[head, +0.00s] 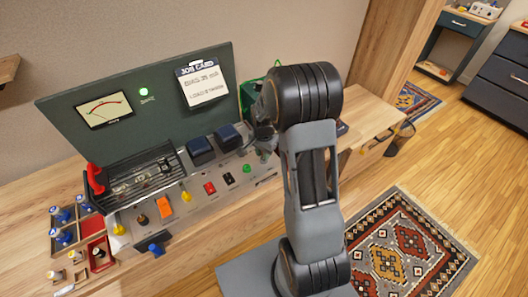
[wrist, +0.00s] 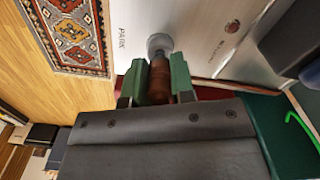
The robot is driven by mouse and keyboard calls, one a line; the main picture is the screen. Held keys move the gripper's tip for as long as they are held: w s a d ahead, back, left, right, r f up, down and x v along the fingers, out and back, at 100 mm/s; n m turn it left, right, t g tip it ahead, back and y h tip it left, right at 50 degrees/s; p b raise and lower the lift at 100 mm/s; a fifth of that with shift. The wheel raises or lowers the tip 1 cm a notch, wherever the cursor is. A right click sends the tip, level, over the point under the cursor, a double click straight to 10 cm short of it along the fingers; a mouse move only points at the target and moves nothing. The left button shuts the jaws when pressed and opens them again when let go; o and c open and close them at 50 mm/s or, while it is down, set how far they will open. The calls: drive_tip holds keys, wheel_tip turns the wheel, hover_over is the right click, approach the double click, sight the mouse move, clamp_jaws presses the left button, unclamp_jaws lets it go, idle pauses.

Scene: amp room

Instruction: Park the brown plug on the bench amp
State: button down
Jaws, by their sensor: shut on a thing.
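The bench amp (head: 212,207) stands on the wooden bench, with a silver control face and a green back panel. My gripper (wrist: 159,66) has green fingers and is shut on the brown plug (wrist: 159,88) in the wrist view. The plug's far end is at a round grey fitting (wrist: 159,44) beside the word PARK on the silver face. I cannot tell whether the plug is seated in it or just in front of it. In the head view my arm hides most of the gripper and the plug.
A compartment tray (head: 103,225) with blue, white-topped and other plugs sits left of the amp. Yellow, orange, red and black parts stand on the amp face. A job card (head: 202,83) hangs on the back panel. A patterned rug (head: 405,250) lies on the floor right.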

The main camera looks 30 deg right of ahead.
drive_tip(key=shift+f+b, duration=0.45)
drive_tip(key=shift+f, duration=0.25)
drive_tip(key=c, duration=0.9)
unclamp_jaws()
wheel_tip(320, 180, up, 14)
drive_tip(key=shift+f, duration=0.1)
drive_tip(key=shift+n, duration=0.7)
drive_tip(key=s+a+r+n+t, duration=0.1)
drive_tip(key=s+a+n, duration=0.2)
drive_tip(key=s, duration=0.2)
drive_tip(key=s+a+r+n+t, duration=0.1)
drive_tip(key=s+a+r+n, duration=0.1)
drive_tip(key=s+a+n, duration=0.1)
drive_tip(key=s+a+r+n+t, duration=0.1)
drive_tip(key=s+a+n, duration=0.2)
drive_tip(key=s+n, duration=0.2)
drive_tip(key=shift+s+a+r+t, duration=0.1)
drive_tip(key=shift+s+r+t, duration=0.1)
drive_tip(key=shift+s, duration=0.55)
drive_tip(key=shift+s+a+r+t, duration=0.1)
drive_tip(key=shift+s+t, duration=0.1)
drive_tip(key=shift+s, duration=0.55)
